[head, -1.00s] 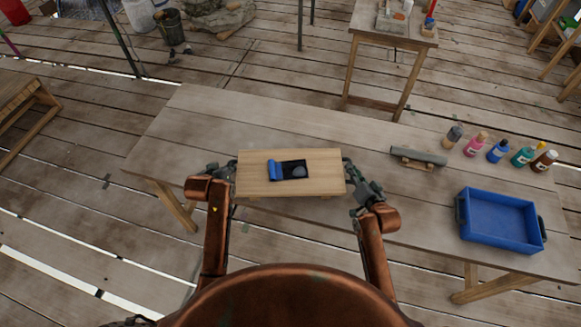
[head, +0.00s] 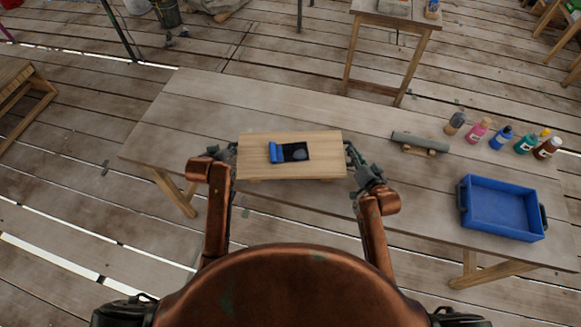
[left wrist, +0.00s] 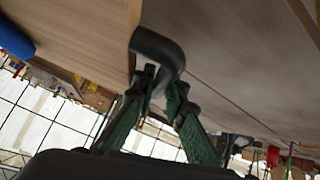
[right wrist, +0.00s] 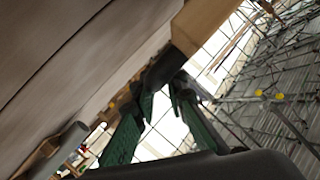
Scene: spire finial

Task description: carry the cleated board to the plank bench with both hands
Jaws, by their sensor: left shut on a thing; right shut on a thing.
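The cleated board (head: 255,169) is a pale wooden board with a dark handle at each end. It appears level in the head view, in front of me over the near edge of a long grey-brown plank table (head: 190,110). My left gripper (head: 228,156) is shut on the left handle (left wrist: 160,48). My right gripper (head: 358,161) is shut on the right handle (right wrist: 165,68). A low slatted wooden bench (head: 25,88) stands at the far left, partly cut off.
On the table's right are a blue tray (head: 502,236), a grey cylinder on a wooden rest (head: 420,142) and several paint bottles (head: 502,138). A small table (head: 392,20) stands behind. Open plank floor (head: 90,120) lies between the long table and the left bench.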

